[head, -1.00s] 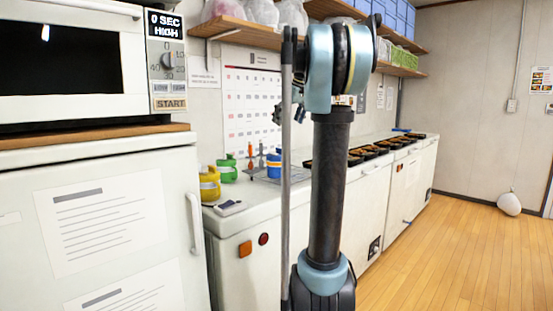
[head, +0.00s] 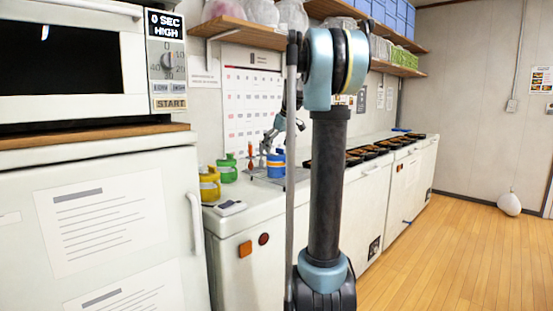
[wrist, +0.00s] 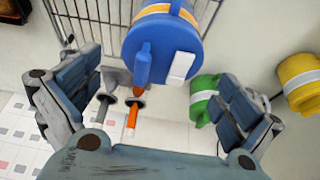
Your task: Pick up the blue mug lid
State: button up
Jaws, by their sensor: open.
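The blue mug (head: 275,166) stands on the white counter in the head view, partly hidden by my arm. In the wrist view, the blue lid (wrist: 160,45) is a round blue top with a raised blue bar (wrist: 143,62) and a white patch. An orange and white band shows at the mug's upper edge. My gripper (wrist: 150,90) is open and empty, its fingers spread left and right below the lid in the picture. In the head view, my gripper (head: 277,140) is just above the mug. No contact can be made out.
A green container (head: 227,170) and a yellow container (head: 209,184) stand left of the mug. Orange-handled (wrist: 131,118) and grey-handled (wrist: 105,100) tools stand close by, between the fingers in the wrist view. A wire rack (wrist: 95,20) lies beside the mug. Shelves (head: 240,28) hang above.

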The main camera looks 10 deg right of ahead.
jog(key=shift+x, duration=0.75)
jog(key=shift+c, duration=0.4)
jog(key=c, duration=1.1)
notch_tip(320, 180, up, 9)
jog(key=shift+f, duration=4.05)
